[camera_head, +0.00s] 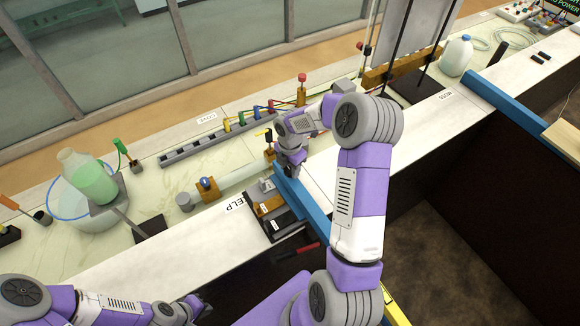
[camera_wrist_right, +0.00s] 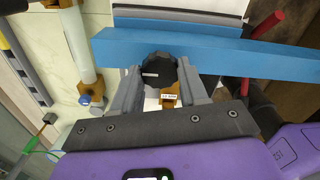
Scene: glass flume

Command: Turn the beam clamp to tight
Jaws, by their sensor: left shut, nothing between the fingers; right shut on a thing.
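The beam clamp shows in the right wrist view as a dark round knob (camera_wrist_right: 158,72) with a white mark, against the blue beam (camera_wrist_right: 265,64). A small labelled orange-brown part (camera_wrist_right: 169,99) is just below the knob. My right gripper (camera_wrist_right: 160,78) is shut on the knob, one finger on each side of it. In the head view, my right gripper (camera_head: 291,170) is at the near end of the rack area over the blue beam (camera_head: 306,206), and hides the knob. My left gripper (camera_head: 194,308) is shut and empty at the bottom, away from the clamp.
A dark tray (camera_head: 290,222) with brown blocks lies beside the beam, with a red-handled tool (camera_head: 306,248) nearby. A pale pipe (camera_head: 238,178), a wired rack (camera_head: 215,137) and a bottle of green liquid (camera_head: 90,180) stand on the bench. A white jug (camera_head: 457,55) is at back right.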

